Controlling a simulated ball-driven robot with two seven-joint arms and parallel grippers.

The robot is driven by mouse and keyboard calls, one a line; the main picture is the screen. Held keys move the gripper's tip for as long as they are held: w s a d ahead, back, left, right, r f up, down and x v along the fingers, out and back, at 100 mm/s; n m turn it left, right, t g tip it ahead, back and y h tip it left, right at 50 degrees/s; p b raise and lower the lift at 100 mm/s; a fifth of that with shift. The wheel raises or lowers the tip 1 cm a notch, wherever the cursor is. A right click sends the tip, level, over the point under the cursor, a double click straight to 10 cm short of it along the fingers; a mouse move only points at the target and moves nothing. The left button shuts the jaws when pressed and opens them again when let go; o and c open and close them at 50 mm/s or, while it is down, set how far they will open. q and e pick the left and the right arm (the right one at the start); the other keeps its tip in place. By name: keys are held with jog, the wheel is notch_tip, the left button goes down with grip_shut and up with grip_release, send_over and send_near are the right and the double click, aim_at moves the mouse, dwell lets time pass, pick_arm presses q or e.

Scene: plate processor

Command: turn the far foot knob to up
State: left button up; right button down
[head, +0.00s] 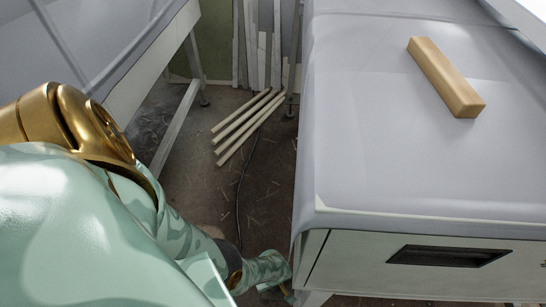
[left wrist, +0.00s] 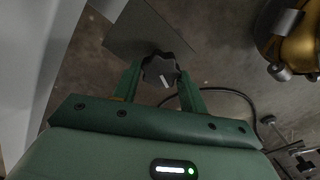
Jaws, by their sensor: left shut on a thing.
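A dark, lobed foot knob (left wrist: 159,68) with a pale mark on its face shows in the left wrist view, in front of a grey plate. My left gripper (left wrist: 160,77) has one green finger on each side of the knob and is shut on it. In the head view my left arm reaches down to the near left corner of the covered table, and the left gripper (head: 284,291) is mostly hidden there at the bottom. The knob cannot be made out in the head view. My right gripper is not in view.
A covered table (head: 385,160) with a drawer front stands at right, with a wooden block (head: 445,78) on top. Several pale strips (head: 247,125) lie on the floor. Another covered table (head: 150,65) stands at left. A dark cable (left wrist: 235,93) runs near the gripper.

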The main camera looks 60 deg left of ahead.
pick_arm(q)
jog(key=shift+n, duration=1)
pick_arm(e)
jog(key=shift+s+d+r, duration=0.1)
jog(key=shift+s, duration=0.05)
pick_arm(q)
jog(key=o, duration=1)
jog(key=shift+c, duration=0.2)
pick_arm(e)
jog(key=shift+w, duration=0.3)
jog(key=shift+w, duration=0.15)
